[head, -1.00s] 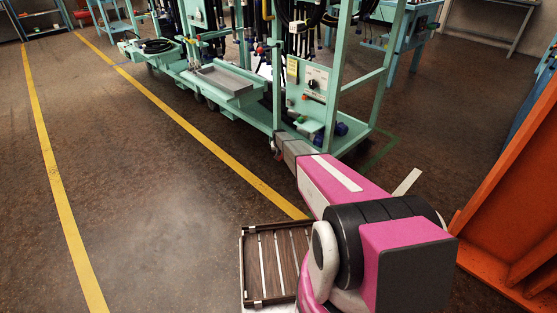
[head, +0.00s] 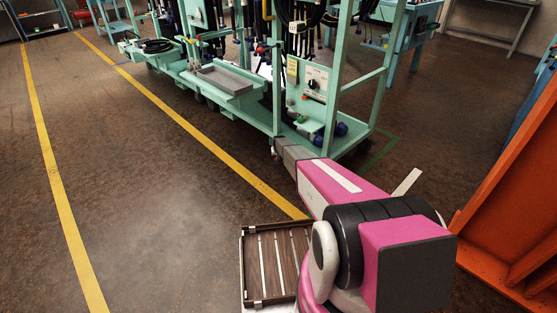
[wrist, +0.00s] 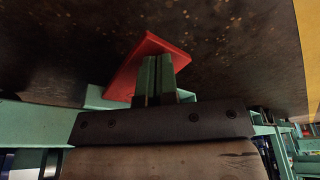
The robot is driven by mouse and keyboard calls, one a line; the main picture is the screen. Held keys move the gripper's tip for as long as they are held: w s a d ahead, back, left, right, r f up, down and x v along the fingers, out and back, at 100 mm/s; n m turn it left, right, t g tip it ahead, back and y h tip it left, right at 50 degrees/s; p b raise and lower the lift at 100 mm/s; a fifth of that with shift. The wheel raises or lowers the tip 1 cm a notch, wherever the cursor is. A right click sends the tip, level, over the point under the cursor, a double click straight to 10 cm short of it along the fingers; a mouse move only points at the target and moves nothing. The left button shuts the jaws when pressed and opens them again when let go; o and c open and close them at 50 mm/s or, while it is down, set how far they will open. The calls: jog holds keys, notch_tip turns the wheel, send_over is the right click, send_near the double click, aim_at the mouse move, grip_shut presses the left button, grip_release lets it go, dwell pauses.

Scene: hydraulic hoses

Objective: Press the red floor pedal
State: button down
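The red floor pedal (wrist: 132,72) shows in the wrist view as a flat red plate, tilted in the picture, with dark floor around it. My gripper (wrist: 155,62) has its two green fingers side by side and closed, with nothing seen between them. The fingertips overlap the pedal in the picture and hide its middle. I cannot tell whether they touch it. In the head view my pink and black arm reaches to the low corner of the green hose cart (head: 262,122). The pedal and fingertips cannot be made out there.
Green cart frame bars (wrist: 50,124) run close beside my gripper in the wrist view. An orange structure (head: 515,200) stands to the right of my arm. A slatted tray (head: 278,262) is at the near middle. The floor left of the cart, with yellow lines, is clear.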

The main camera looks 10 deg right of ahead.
jog(key=shift+s+x, duration=0.25)
jog(key=shift+x, duration=0.8)
jog(key=shift+s, duration=0.15)
jog(key=s, duration=0.1)
jog(key=s+r, duration=0.1)
jog(key=shift+s+a, duration=0.15)
jog(key=shift+s, duration=0.25)
jog(key=v, duration=1)
jog(key=shift+r, duration=0.35)
jog(key=shift+s, duration=0.15)
